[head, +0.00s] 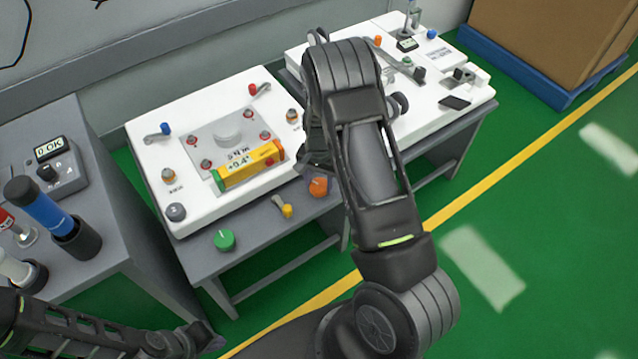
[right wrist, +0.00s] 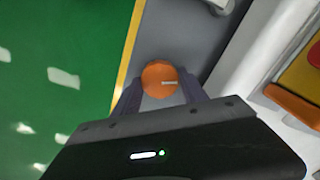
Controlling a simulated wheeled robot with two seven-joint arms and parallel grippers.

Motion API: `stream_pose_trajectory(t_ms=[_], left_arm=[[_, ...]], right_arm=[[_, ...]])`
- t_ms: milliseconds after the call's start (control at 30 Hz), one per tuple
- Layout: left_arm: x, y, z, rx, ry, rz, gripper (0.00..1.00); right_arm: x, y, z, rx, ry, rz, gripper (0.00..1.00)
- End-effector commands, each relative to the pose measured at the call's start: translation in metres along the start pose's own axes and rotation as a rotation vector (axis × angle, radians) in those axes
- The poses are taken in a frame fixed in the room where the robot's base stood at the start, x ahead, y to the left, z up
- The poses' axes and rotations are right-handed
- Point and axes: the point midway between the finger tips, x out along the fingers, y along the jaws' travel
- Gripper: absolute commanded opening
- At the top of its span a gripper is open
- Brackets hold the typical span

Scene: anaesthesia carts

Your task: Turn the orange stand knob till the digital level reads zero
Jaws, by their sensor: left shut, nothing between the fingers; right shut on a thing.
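The orange stand knob (head: 318,186) sits on the front edge of the grey bench, below the white panel's right corner. My right gripper (head: 316,172) reaches down to it and is shut on it. In the right wrist view the knob (right wrist: 156,76) is between the two fingers (right wrist: 159,92), its white mark pointing right. The yellow digital level (head: 247,168) lies on the grey plate (head: 205,132) of the panel; its display seems to read +0.4°.
A yellow knob (head: 286,210) and a green knob (head: 224,240) are on the bench front, left of the orange one. A second white panel (head: 440,105) stands to the right. A grey cabinet (head: 130,235) with bottles and an OK display (head: 49,147) is left.

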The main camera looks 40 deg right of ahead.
Motion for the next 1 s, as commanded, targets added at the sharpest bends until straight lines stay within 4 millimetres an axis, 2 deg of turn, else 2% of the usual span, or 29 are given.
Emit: stream_pose_trajectory(t_ms=[500,733,1000], left_arm=[[0.021,-0.009,0.000,0.001,0.000,-0.001,0.00],[0.025,-0.010,0.000,0.001,0.000,0.000,0.00],[0.027,-0.011,0.000,0.001,0.000,0.000,0.00]], right_arm=[[0.001,-0.001,0.000,-0.466,0.001,-0.002,0.09],[0.001,0.000,0.000,-0.594,0.000,-0.001,0.09],[0.000,0.000,0.000,-0.650,0.000,0.000,0.09]])
